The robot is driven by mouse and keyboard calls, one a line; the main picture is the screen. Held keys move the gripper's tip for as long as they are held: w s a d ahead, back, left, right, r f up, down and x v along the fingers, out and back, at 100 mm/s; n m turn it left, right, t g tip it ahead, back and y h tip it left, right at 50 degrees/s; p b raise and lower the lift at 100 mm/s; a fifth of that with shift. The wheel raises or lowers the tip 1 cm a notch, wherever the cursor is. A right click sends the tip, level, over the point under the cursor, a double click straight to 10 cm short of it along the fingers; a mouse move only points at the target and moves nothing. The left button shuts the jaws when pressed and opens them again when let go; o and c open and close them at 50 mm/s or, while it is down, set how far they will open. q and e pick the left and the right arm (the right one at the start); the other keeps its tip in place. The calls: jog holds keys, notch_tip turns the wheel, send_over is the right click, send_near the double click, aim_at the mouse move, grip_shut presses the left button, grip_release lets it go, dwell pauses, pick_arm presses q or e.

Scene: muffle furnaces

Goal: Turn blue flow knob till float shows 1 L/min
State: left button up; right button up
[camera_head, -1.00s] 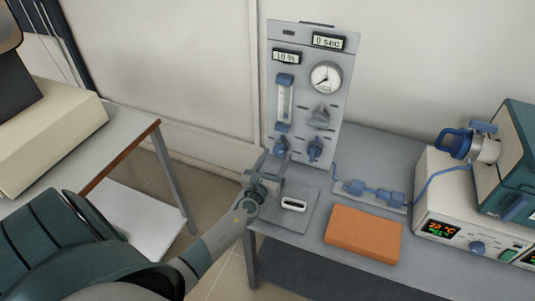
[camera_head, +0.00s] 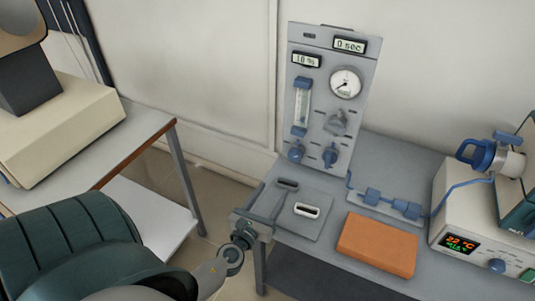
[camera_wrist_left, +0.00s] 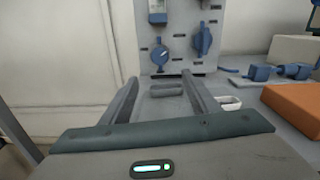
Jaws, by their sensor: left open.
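The grey gas panel (camera_head: 355,105) stands upright at the back of the bench. Its flow tube (camera_head: 302,106) has blue end blocks; the float's level is too small to read. The blue flow knob (camera_head: 296,152) sits below the tube and also shows in the left wrist view (camera_wrist_left: 159,56). A second blue knob (camera_head: 330,156) is to its right. My left gripper (camera_head: 270,192) is open and empty, in front of and below the flow knob, apart from it. In the left wrist view its fingers (camera_wrist_left: 159,82) point toward the panel. My right gripper is not in view.
A grey plate (camera_head: 318,228) with a white-rimmed holder (camera_head: 307,210) and a dark slot (camera_head: 287,184) lies before the panel. An orange block (camera_head: 377,245), blue tubing fittings (camera_head: 372,196) and a furnace controller (camera_head: 470,225) stand to the right. A side table (camera_head: 150,125) is left.

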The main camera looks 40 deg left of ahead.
pick_arm(q)
jog(key=shift+v, duration=1.1)
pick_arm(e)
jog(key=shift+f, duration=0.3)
